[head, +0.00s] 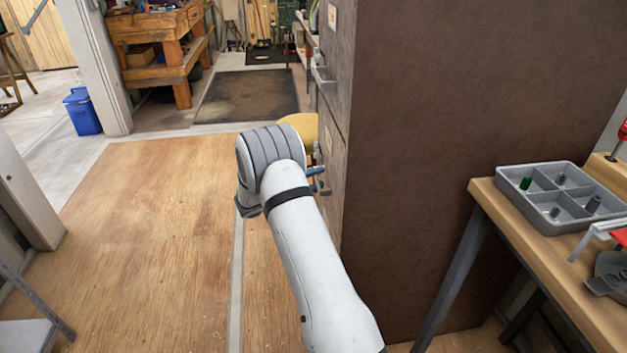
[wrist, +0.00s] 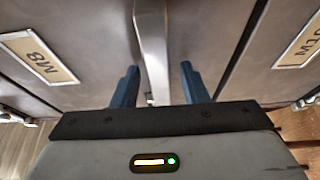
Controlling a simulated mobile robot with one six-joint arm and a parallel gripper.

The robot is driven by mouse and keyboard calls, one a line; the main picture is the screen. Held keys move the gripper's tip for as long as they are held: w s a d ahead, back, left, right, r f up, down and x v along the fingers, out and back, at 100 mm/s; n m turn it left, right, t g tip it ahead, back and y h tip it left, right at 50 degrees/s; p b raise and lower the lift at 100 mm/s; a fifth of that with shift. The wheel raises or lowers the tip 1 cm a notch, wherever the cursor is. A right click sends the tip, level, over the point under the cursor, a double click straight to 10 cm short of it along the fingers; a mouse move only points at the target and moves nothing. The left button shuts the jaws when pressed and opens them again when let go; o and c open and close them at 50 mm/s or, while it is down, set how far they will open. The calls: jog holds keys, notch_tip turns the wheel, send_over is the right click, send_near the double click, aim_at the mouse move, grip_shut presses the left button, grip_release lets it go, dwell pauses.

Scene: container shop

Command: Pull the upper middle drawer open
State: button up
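The drawer cabinet (head: 345,75) stands right of centre in the head view, with its drawer fronts seen at a steep angle. In the wrist view a drawer front with an M8 label (wrist: 40,57) is at left, and another front with a partly cut-off label (wrist: 300,42) is at right. A grey metal handle bar (wrist: 151,45) runs between my blue fingers. My gripper (wrist: 158,85) is open, one finger on each side of the bar, with gaps visible. In the head view my arm partly hides my gripper (head: 318,181) at the cabinet front. The drawers look shut.
Another drawer handle (head: 323,78) sticks out higher on the cabinet. A workbench (head: 500,205) with a grey divided tray (head: 550,226) is at right. A yellow round seat (head: 303,127) is behind my arm. The wooden floor (head: 150,220) at left is clear.

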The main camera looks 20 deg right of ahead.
grip_shut()
dwell(0.5)
